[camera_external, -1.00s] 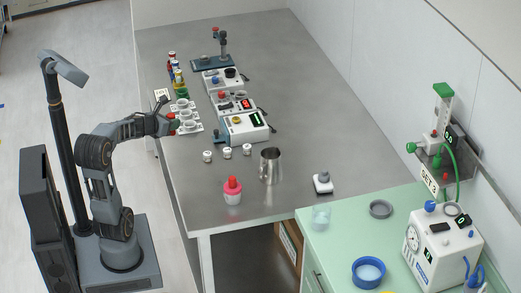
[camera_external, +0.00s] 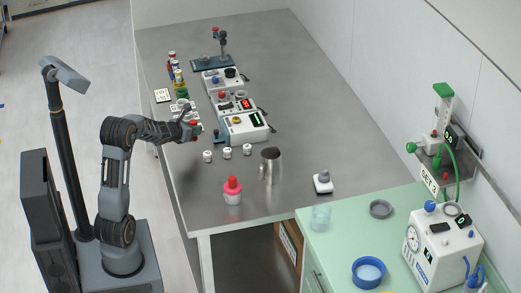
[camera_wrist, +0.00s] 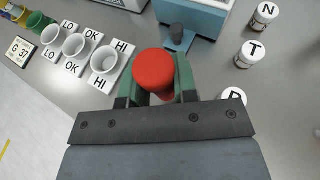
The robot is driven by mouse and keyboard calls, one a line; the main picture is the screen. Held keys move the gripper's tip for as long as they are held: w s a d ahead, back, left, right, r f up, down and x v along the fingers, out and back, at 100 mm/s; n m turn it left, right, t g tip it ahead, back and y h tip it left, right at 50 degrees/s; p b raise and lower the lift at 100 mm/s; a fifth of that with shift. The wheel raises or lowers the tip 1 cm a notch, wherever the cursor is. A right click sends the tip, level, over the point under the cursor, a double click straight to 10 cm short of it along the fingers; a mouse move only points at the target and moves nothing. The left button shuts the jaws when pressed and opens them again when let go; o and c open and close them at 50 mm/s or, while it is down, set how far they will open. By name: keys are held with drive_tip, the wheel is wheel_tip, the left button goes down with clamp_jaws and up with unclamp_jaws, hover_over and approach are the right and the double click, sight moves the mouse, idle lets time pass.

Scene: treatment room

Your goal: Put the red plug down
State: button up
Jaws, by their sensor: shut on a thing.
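The red plug (camera_wrist: 154,69) is between the green fingertips of my gripper (camera_wrist: 157,88), seen from above in the wrist view. My gripper is shut on it. In the external view my gripper (camera_external: 190,130) holds the plug (camera_external: 197,125) over the left part of the grey metal table (camera_external: 300,110). The plug's lower part is mostly hidden by its round top and the fingers. Its height above the table is hard to tell.
White cups on cards marked LO, OK and HI (camera_wrist: 125,68) stand left of the plug. White lettered jars (camera_wrist: 251,53) stand to the right. A blue-and-white device (camera_wrist: 195,15) is just beyond. A metal jug (camera_external: 270,166) and a red-topped pot (camera_external: 232,190) stand nearer the front.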

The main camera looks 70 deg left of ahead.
drive_tip(key=shift+w+a+f, duration=0.2)
drive_tip(key=shift+f, duration=0.15)
drive_tip(key=shift+w+a+f+b, duration=0.15)
drive_tip(key=shift+f+b, duration=0.3)
drive_tip(key=shift+f, duration=1.25)
drive_tip(key=shift+f, duration=0.2)
drive_tip(key=o, duration=0.9)
drive_tip(key=shift+c, duration=0.2)
drive_tip(key=shift+r, duration=0.15)
